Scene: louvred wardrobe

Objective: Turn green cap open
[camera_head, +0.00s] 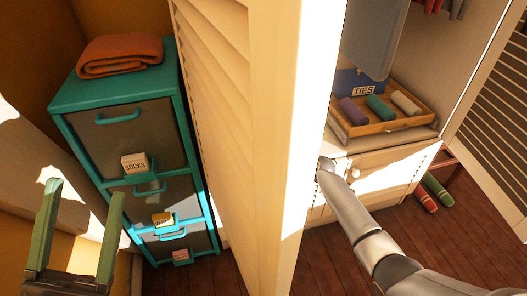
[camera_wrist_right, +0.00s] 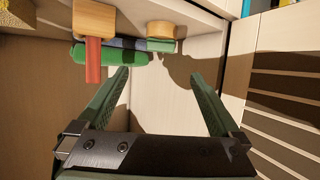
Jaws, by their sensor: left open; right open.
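I cannot make out a green cap for certain in either view. In the right wrist view a green rounded thing (camera_wrist_right: 105,56) lies at the top, partly behind a red strip (camera_wrist_right: 93,65); I cannot tell what it is. My right gripper (camera_wrist_right: 160,75) is open and empty, its fingertips just below and right of that green thing. In the head view the right arm reaches toward the wardrobe and its gripper is hidden by the louvred door. My left gripper (camera_head: 83,195) is open and empty at the lower left, in front of the teal drawer cabinet.
The teal cabinet (camera_head: 68,98) carries a folded orange cloth (camera_head: 120,55). The louvred door (camera_head: 275,110) stands between my two arms. A wooden tray (camera_head: 385,126) holds purple, green and beige rolls. Red and green rolls (camera_head: 432,195) lie at the right.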

